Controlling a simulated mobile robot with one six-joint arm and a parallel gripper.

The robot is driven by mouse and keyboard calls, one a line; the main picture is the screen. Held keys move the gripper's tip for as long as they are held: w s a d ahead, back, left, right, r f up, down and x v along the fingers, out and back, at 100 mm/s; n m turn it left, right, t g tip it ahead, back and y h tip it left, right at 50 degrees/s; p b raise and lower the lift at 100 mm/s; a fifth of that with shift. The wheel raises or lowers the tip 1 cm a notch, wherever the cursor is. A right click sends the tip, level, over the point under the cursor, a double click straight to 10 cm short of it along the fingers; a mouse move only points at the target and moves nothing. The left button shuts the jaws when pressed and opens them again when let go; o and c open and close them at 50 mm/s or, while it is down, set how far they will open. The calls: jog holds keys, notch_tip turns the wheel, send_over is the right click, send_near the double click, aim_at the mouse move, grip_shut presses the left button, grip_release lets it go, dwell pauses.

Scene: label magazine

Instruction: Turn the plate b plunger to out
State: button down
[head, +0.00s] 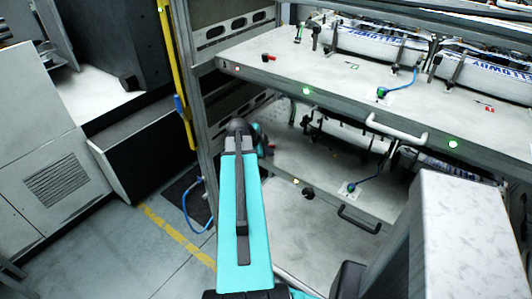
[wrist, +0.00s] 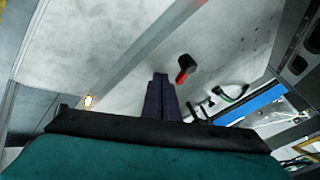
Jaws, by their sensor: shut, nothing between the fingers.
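A plunger with a black knob and a red part (wrist: 183,70) stands on a pale plate (wrist: 225,45) in the wrist view. My gripper (wrist: 160,78) is shut and empty, its dark fingers beside the plunger with a small gap. In the head view my arm's end is at the lower plate's (head: 335,165) left front corner, and its fingers are hidden behind the arm. A small red part (head: 271,146) shows just right of it. A similar red and black plunger (head: 268,57) is on the upper plate (head: 320,75). I see no readable plate b mark.
The upper plate overhangs the lower one. It has a front handle (head: 397,130) and green lights. The lower plate has a dark handle (head: 358,221) and a black knob (head: 308,193) at its front. A grey rack post (head: 203,110) and yellow post (head: 176,70) stand left.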

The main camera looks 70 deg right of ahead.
jog(key=shift+w+d+p, duration=0.15)
jog(key=shift+d+p, duration=0.05)
jog(key=shift+d, duration=0.4)
jog(key=shift+w+d+p, duration=0.15)
jog(key=shift+d+p, duration=0.05)
jog(key=shift+d, duration=0.35)
jog(key=shift+a, duration=0.2)
jog(key=shift+w+d, duration=0.1)
jog(key=shift+d, duration=0.05)
jog(key=shift+w, duration=0.1)
